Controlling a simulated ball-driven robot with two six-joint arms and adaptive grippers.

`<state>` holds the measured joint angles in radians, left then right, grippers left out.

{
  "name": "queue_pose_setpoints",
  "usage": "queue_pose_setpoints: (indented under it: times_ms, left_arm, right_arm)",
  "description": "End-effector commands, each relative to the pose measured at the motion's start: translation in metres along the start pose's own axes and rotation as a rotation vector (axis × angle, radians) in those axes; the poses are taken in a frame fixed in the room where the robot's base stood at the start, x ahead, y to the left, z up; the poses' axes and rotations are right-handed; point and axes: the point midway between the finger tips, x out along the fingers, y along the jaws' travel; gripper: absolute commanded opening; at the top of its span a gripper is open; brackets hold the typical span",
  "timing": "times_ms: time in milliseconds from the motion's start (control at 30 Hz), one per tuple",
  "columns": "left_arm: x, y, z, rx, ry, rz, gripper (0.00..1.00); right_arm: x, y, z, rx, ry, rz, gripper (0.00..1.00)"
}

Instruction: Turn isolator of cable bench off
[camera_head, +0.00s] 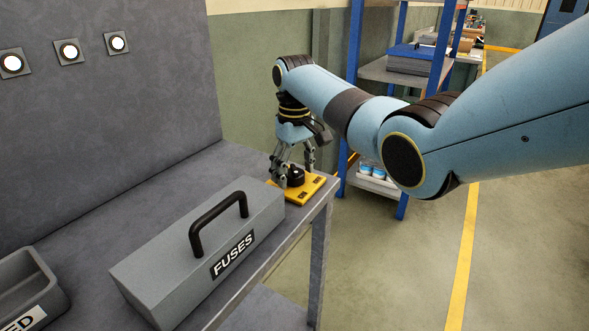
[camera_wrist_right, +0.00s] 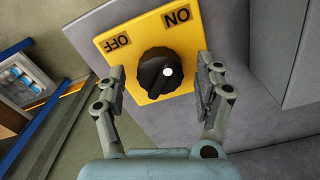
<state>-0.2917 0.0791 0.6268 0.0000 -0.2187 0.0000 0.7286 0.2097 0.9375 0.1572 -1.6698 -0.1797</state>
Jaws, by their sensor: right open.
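The isolator is a yellow plate (camera_head: 310,187) with a round black knob (camera_head: 296,176), lying flat at the bench's far right corner. In the right wrist view, the plate (camera_wrist_right: 145,38) bears an OFF label (camera_wrist_right: 117,41) and an ON label (camera_wrist_right: 178,16). The knob (camera_wrist_right: 155,76) has a white dot on its side nearer the ON label's end; its exact setting is hard to tell. My right gripper (camera_head: 294,174) points down over the isolator. Its fingers (camera_wrist_right: 163,78) are open, one on each side of the knob, with gaps showing. My left gripper is not in view.
A grey FUSES box (camera_head: 160,255) with a black handle stands on the bench just nearer than the isolator. A grey bin (camera_head: 25,285) sits at the left. A wall panel with round white lights (camera_head: 69,51) backs the bench. A blue shelf rack (camera_head: 354,90) stands beyond.

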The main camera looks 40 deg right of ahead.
Motion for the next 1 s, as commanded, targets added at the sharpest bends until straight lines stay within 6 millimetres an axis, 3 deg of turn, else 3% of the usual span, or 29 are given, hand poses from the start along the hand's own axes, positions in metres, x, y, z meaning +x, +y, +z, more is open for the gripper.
queue_pose_setpoints:
  times_ms: [67, 500, 767, 1000]
  left_arm:
    - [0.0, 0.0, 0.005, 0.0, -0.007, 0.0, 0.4]
    - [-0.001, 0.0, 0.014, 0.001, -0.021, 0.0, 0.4]
    - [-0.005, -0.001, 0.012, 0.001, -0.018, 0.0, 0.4]
    - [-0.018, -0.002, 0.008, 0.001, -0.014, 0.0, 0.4]
  right_arm:
    - [0.0, 0.0, 0.0, 0.0, 0.0, 0.0, 0.69]
    - [0.0, 0.0, 0.0, 0.0, 0.0, 0.0, 0.14]
    - [-0.002, 0.0, 0.0, -0.032, 0.0, -0.001, 0.14]
    - [-0.003, 0.0, 0.0, -0.16, 0.0, -0.001, 0.14]
